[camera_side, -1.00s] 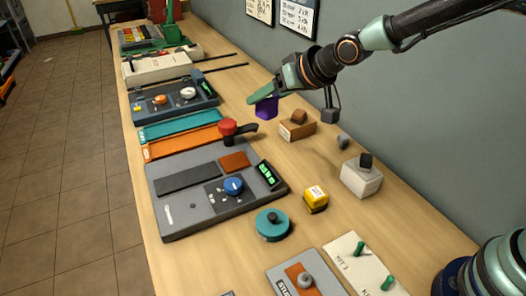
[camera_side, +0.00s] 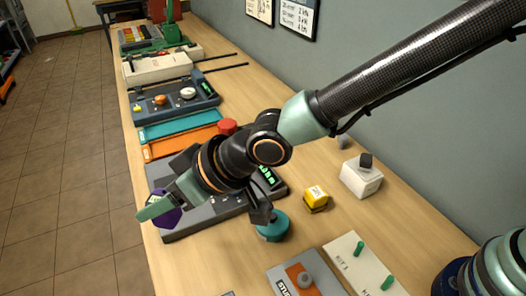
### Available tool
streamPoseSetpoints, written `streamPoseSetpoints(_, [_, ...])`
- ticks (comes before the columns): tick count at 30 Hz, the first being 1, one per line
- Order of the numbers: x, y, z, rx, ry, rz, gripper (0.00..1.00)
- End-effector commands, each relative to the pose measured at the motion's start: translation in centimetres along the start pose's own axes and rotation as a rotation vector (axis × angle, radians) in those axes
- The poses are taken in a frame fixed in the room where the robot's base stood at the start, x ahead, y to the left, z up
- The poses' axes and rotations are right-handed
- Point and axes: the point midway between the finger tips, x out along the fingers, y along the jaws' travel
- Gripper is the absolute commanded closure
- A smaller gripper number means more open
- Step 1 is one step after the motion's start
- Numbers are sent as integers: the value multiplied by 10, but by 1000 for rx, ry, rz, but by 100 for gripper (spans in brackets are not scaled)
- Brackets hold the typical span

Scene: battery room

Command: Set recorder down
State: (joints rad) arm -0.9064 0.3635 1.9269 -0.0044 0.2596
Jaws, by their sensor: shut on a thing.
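My gripper (camera_side: 157,208) is shut on a dark purple block-like thing (camera_side: 168,219), likely the recorder, partly hidden by a pale green jaw. The purple thing shows at the left edge of the large grey panel (camera_side: 182,236), near the table's left edge. It appears to be held in the air, but its exact height and any contact with the panel cannot be told. My arm hides much of the panel, including its middle.
A teal round thing (camera_side: 272,232), a yellow block (camera_side: 315,197) and a white box (camera_side: 360,178) stand to the right. Orange (camera_side: 172,143) and teal (camera_side: 170,128) strips lie behind the panel. A red knob (camera_side: 228,126) shows beyond my arm. Bare wood (camera_side: 235,263) lies in front.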

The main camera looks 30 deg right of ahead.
Motion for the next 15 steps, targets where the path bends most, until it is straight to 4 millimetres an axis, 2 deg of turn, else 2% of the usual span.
streamPoseSetpoints(1, [10, 4, 12, 0, -7, 2, 100])
streamPoseSetpoints(9, [52, 17, 60, 1, -6, 3, 100])
streamPoseSetpoints(15, [74, 23, 82, 1, -1, 1, 100])
